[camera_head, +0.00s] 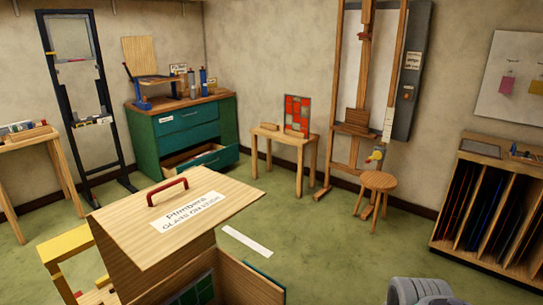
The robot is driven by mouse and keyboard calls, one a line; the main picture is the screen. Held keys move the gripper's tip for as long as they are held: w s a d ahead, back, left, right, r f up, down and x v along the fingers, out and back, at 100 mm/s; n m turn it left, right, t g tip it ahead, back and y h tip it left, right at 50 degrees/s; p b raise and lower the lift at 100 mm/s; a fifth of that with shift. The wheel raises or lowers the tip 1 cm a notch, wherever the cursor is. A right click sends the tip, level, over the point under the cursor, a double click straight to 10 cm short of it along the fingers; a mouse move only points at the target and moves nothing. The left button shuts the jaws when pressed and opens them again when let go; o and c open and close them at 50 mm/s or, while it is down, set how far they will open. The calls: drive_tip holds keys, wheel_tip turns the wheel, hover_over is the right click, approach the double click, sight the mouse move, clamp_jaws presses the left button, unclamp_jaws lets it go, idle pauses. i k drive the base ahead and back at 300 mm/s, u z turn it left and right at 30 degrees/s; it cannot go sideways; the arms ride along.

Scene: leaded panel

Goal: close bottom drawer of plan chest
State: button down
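The plan chest (148,140) stands against the back wall, left of centre, with green sides and a wooden top. Its two upper drawers are shut flush. Its bottom drawer (217,160) is pulled out toward the room, and its wooden inside shows with something pale in it. My gripper's fingers are not in view; a grey rounded part at the lower right edge looks like my arm.
A large wooden box with a red-handled lid (180,215) stands in the foreground. A white strip (247,241) lies on the green floor. A small table (285,136), a stool (378,181) and an easel stand right of the chest. Open floor lies between.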

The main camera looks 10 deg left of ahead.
sight(222, 157)
drive_tip(key=z, duration=0.35)
drive_tip(key=i, duration=3.4)
drive_tip(key=u, duration=0.3)
drive_tip(key=i, duration=1.45)
drive_tip(key=u, duration=1.4)
drive_tip(key=i, duration=1.55)
drive_tip(key=u, duration=1)
drive_tip(key=i, duration=2.35)
drive_tip(key=u, duration=0.15)
